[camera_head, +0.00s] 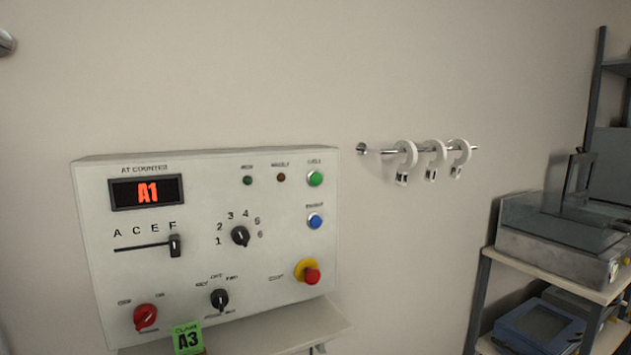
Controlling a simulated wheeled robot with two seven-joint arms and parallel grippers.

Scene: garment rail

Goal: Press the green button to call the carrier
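A pale control panel (205,290) is mounted on the wall at the left of the head view. Its green button (315,179) sits near the panel's upper right corner, with a blue button (315,221) below it. A small green lamp (247,181) and a dark reddish lamp (281,178) are to its left. The display (147,192) reads A1 in red. A green tag (187,339) reading A3 stands at the panel's lower edge. Neither of my grippers is in view, and nothing covers the green button.
A red and yellow knob (311,275), a slider (175,245), a numbered dial (240,236), a lower black knob (219,299) and a red knob (145,317) are on the panel. A wall rail (386,151) holds three white hooks. A shelf (545,273) with equipment stands right.

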